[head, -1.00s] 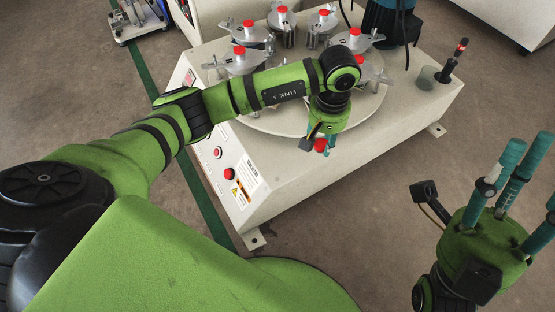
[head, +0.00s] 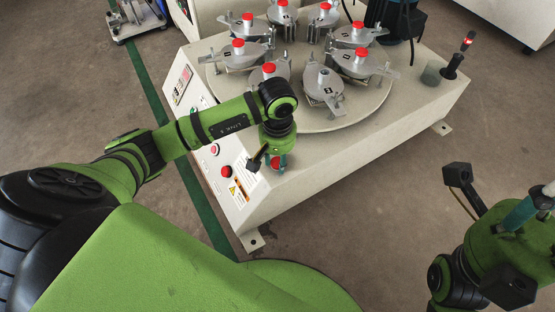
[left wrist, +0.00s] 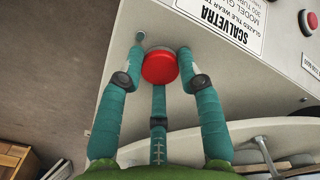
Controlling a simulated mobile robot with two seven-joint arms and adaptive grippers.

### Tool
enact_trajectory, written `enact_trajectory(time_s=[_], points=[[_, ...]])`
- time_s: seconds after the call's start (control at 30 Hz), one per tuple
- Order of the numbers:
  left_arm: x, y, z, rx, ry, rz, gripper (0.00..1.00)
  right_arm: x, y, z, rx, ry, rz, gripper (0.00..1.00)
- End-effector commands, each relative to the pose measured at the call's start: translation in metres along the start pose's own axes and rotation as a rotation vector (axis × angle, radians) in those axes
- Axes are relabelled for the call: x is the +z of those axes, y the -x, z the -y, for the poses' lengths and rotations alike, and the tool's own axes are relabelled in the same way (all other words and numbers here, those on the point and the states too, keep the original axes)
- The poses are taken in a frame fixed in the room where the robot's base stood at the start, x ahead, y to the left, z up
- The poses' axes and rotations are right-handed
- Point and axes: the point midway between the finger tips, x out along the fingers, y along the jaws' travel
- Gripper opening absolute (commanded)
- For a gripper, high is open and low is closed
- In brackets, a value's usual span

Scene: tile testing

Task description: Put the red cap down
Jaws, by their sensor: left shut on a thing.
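The red cap (left wrist: 160,67) sits between the three teal fingers of my left gripper (left wrist: 158,80) in the left wrist view. In the head view the left gripper (head: 275,163) is shut on the cap (head: 277,161), in front of the machine's near side, below the turntable. A metal jar (head: 323,85) without a red cap stands at the turntable's near side. My right gripper (head: 530,207) is at the right edge, far from the cap; its fingers are partly cut off by the picture edge, and look apart with nothing between them.
Several jars with red caps stand around the turntable (head: 325,125). The white machine body (head: 370,142) has a red button (head: 226,172) and labels on its sloping front. A signal lamp (head: 458,58) stands at its right corner. Bare floor (head: 365,210) lies in front.

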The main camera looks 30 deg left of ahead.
Motion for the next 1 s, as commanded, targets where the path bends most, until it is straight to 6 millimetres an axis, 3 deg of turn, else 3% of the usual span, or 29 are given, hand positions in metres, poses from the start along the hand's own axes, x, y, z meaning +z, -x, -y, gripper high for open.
enact_trajectory(time_s=[0.33, 0.37, 0.4, 0.83, 1.0], points=[[-0.001, -0.004, 0.000, 0.000, 0.001, -0.002, 0.26, 0.001, -0.001, 0.000, -0.005, 0.001, -0.010, 0.40], [-0.001, -0.003, 0.000, 0.000, 0.001, -0.001, 0.48, 0.001, -0.003, 0.000, -0.006, 0.001, -0.011, 0.40], [-0.001, -0.002, 0.000, 0.000, 0.001, -0.001, 0.59, 0.001, -0.003, 0.000, -0.005, 0.001, -0.010, 0.40], [0.000, 0.003, -0.001, 0.001, 0.001, 0.000, 0.59, -0.001, -0.008, 0.000, -0.004, 0.000, -0.014, 0.40], [-0.002, 0.036, 0.000, 0.001, 0.000, -0.005, 0.59, -0.003, 0.002, 0.000, 0.018, -0.006, 0.049, 0.40]])
